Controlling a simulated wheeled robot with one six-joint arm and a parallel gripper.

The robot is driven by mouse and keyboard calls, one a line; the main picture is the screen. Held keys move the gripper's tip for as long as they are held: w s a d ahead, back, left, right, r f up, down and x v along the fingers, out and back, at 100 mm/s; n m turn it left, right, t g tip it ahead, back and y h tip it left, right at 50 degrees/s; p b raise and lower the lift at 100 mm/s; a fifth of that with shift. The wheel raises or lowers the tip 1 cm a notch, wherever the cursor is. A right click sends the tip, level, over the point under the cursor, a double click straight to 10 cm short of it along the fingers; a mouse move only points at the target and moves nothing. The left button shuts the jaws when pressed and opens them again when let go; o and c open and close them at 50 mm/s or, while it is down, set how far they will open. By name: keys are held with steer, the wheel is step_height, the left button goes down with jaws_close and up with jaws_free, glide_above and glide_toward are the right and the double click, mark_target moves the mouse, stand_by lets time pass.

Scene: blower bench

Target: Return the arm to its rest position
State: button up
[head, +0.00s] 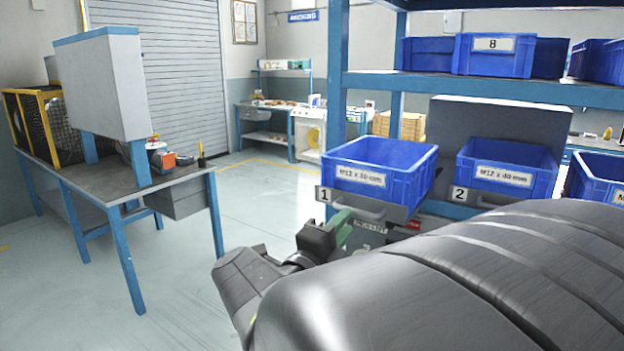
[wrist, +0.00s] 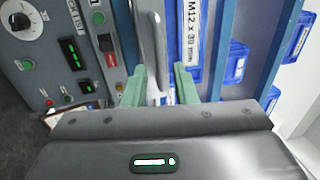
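My arm reaches in from the lower right of the head view, towards the front of the blue rack. My gripper (head: 341,222) is just below and in front of the blue bin labelled M12 x 30 mm (head: 381,165). In the wrist view the two green fingers of my gripper (wrist: 160,76) stand apart with a gap between them. A grey bar handle (wrist: 152,45) shows in line with that gap; I see no finger pressed on it. Whether the handle lies between the fingers or beyond them I cannot tell. Part of the gripper is hidden by my arm in the head view.
The blue rack (head: 337,60) stands close ahead, with a bin labelled M12 x 40 mm (head: 507,168) beside the first. A control panel with a dial (wrist: 20,20) is at the wrist view's left. A workbench (head: 105,185) stands left; open floor (head: 180,270) lies between.

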mark_target(356, 211)
steer(key=shift+p+x, duration=0.3)
steer(key=shift+x, duration=2.6)
